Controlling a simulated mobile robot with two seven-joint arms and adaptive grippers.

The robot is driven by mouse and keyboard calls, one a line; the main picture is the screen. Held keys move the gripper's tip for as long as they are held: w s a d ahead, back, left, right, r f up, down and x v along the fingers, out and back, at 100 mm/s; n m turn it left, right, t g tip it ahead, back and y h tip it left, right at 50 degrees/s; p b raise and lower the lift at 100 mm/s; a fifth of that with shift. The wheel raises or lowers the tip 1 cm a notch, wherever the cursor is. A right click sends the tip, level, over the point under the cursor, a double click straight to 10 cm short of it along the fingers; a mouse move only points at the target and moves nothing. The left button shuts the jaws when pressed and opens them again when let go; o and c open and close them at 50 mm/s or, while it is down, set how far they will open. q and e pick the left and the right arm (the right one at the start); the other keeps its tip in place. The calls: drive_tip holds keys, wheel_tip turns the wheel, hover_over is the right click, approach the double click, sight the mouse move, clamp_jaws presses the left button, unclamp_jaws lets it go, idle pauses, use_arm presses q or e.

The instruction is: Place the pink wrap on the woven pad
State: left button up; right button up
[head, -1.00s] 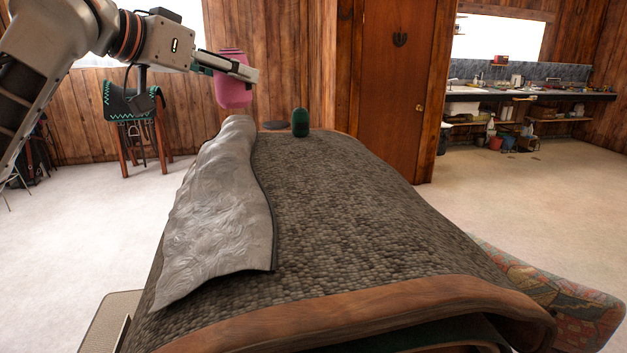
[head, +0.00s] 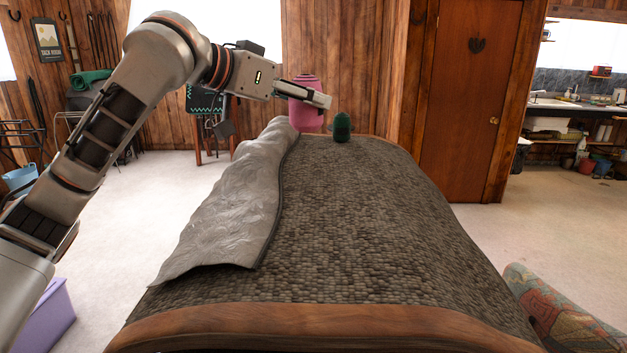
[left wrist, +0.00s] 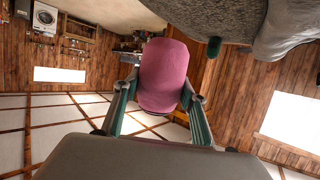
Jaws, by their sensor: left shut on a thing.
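The pink wrap (head: 303,112) is an upright, rounded pink roll at the far end of the long covered surface. My left gripper (head: 318,100) is shut on it, and the left wrist view shows the wrap (left wrist: 164,75) between the two fingers. Its lower end appears at about the height of the surface's far end; I cannot tell whether it touches. A small dark flat disc, perhaps the woven pad, shows there in the earlier head view; now I cannot make it out, and the wrap may hide it. My right gripper is not in view.
A dark green rounded object (head: 342,127) stands just right of the wrap. A crumpled grey sheet (head: 228,215) lies along the left of the dark, pebbly-textured surface (head: 370,230). The middle and right of that surface are clear. A patterned cushion-like thing (head: 560,310) is at lower right.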

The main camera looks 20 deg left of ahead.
use_arm(q)
drive_tip(key=shift+f, duration=8)
drive_tip(key=shift+f, duration=0.1)
drive_tip(key=o, duration=1.2)
drive_tip(key=shift+f, duration=0.1)
drive_tip(key=shift+o, duration=0.2)
